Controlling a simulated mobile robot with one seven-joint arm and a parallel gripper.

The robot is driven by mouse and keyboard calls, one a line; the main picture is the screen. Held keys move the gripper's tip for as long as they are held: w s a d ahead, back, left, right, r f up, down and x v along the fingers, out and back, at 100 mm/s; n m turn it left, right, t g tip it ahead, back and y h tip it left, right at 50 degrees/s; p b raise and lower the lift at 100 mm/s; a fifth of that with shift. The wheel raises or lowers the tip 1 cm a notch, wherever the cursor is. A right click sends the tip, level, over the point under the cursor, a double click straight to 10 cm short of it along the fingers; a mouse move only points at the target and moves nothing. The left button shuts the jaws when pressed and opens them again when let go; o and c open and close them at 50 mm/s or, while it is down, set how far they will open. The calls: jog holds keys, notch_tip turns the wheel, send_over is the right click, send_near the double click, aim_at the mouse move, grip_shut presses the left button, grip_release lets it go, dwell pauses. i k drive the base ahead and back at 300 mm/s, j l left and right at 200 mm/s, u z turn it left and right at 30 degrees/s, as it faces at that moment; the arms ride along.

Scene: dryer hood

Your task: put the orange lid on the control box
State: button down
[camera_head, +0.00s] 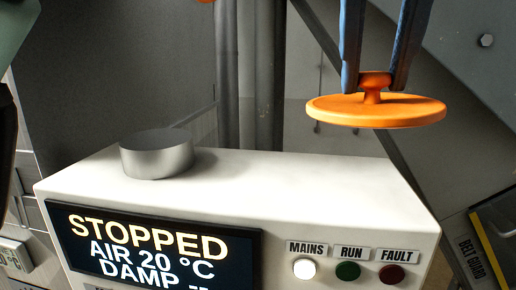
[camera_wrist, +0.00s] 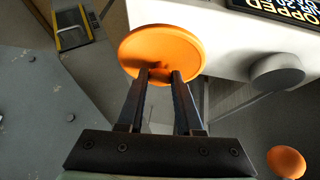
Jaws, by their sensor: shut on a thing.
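The orange lid (camera_head: 376,110) is a flat round disc with a knob on top. My gripper (camera_head: 375,80) is shut on that knob from above. The lid hangs level in the air above the right back part of the white control box (camera_head: 290,190), apart from its top. In the wrist view the lid (camera_wrist: 162,48) is beyond the fingertips of my gripper (camera_wrist: 160,76), and it overlaps the edge of the control box (camera_wrist: 225,30) in the picture. The box's screen (camera_head: 150,250) reads STOPPED, AIR 20 °C, DAMP.
A grey metal cylinder (camera_head: 156,154) stands on the box top at the left; it also shows in the wrist view (camera_wrist: 277,71). Lamps (camera_head: 347,271) sit on the front. Vertical pipes (camera_head: 268,75) rise behind. An orange round thing (camera_wrist: 286,162) is at lower right. The box top's middle is clear.

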aim_at(333, 179)
jog(key=i+l, duration=0.15)
jog(key=l, duration=0.15)
jog(key=i+l, duration=0.15)
jog(key=l+u, duration=0.35)
jog(key=l, duration=0.15)
jog(key=l+u, duration=0.3)
jog(key=l, duration=0.2)
jog(key=u, duration=0.7)
